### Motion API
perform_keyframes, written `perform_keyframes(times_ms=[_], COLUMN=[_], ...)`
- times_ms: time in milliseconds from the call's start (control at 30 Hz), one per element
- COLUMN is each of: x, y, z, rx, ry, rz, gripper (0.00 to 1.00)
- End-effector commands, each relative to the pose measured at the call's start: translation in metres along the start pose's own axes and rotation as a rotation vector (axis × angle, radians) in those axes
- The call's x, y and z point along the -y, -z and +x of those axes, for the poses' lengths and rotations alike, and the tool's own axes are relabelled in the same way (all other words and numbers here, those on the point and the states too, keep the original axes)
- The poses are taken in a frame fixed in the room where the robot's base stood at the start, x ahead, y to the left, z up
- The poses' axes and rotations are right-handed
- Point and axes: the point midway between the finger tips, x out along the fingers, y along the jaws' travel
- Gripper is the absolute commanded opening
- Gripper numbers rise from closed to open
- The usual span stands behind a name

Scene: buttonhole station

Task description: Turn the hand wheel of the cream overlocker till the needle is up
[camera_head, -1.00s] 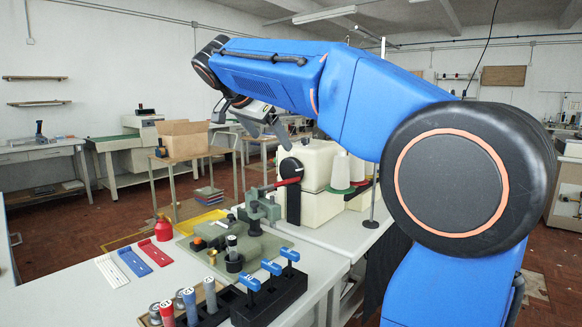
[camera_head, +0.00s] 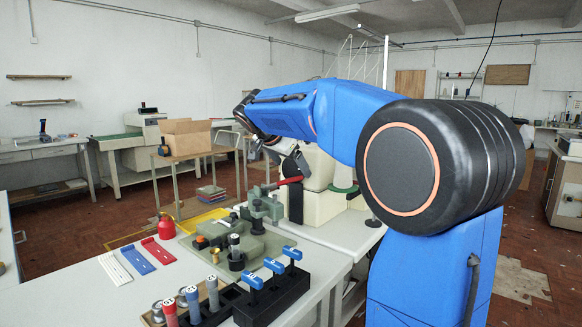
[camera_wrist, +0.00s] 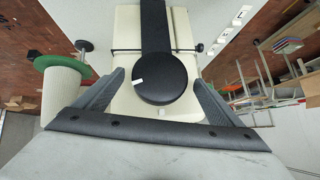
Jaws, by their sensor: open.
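The cream overlocker (camera_head: 319,170) stands on the bench behind my arm in the head view. In the wrist view its cream body (camera_wrist: 127,100) lies behind the black round hand wheel (camera_wrist: 165,78), which has a white mark near its left edge. My gripper (camera_wrist: 158,80) is open, with one finger on each side of the wheel and visible gaps between. Contact is not seen. In the head view my gripper is partly hidden by my arm, close by the machine. The needle is not visible in either view.
A white thread cone (camera_wrist: 62,92) on a green disc stands left of the wheel in the wrist view. Blue-handled tools (camera_head: 272,265) in a black block are nearer.

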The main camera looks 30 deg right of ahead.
Motion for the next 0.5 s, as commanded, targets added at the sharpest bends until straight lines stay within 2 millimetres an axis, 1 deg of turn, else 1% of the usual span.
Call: perform_keyframes(times_ms=[133,400,433,467,500], x=[-0.0002,-0.0002,-0.0002,-0.0002,-0.0002], y=[0.0,-0.0001,0.0,0.0,0.0], z=[0.0068,0.0077,0.0077,0.0076,0.0076], rx=[0.0,0.0,0.0,0.0,0.0], ry=[0.0,0.0,0.001,0.001,0.0], rz=[0.0,0.0,0.0,0.0,0.0], gripper=[0.9,0.9,0.85,0.78,0.68])
